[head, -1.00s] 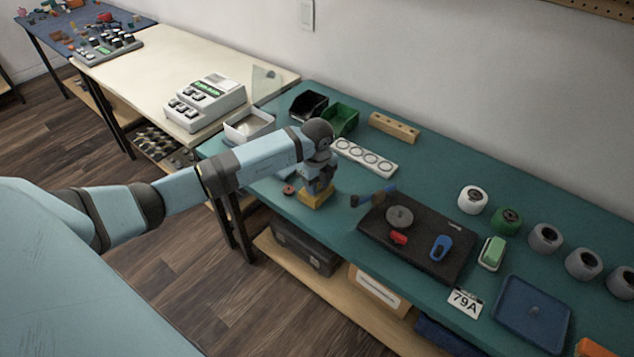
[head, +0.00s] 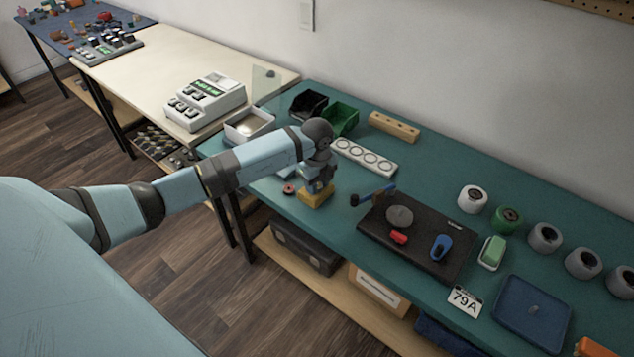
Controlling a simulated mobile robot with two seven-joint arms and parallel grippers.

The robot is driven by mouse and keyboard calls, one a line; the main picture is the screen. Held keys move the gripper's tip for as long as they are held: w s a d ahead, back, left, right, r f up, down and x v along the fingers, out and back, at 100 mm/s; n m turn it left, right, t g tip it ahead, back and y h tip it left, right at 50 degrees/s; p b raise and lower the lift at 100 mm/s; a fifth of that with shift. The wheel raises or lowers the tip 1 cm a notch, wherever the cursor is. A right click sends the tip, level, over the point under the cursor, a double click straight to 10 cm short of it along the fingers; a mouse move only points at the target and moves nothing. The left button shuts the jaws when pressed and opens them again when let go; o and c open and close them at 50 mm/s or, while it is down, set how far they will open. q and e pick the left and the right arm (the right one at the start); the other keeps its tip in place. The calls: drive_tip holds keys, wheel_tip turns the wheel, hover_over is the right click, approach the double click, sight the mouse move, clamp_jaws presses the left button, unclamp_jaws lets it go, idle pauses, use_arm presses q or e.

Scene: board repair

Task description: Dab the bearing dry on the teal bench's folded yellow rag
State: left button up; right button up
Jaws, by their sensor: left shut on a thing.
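The folded yellow rag (head: 314,200) lies near the front edge of the teal bench (head: 327,232), left of the black mat. My left gripper (head: 318,188) points straight down over the rag, its fingertips at or just above it. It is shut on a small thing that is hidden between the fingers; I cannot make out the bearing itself. I cannot tell whether the held thing touches the rag. My right gripper is not in view.
A small red ring-like piece (head: 289,188) lies left of the rag. A blue-handled tool (head: 374,196) and a black mat (head: 440,262) with a grey disc lie to the right. Behind are a white tray with round holes (head: 364,156) and a green bin (head: 340,119).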

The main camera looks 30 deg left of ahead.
use_arm(q)
drive_tip(key=shift+f, duration=0.1)
idle(0.3)
drive_tip(key=shift+r+p, duration=0.45)
wheel_tip(320, 180, up, 5)
drive_tip(key=p, duration=0.4)
drive_tip(key=shift+r, duration=0.15)
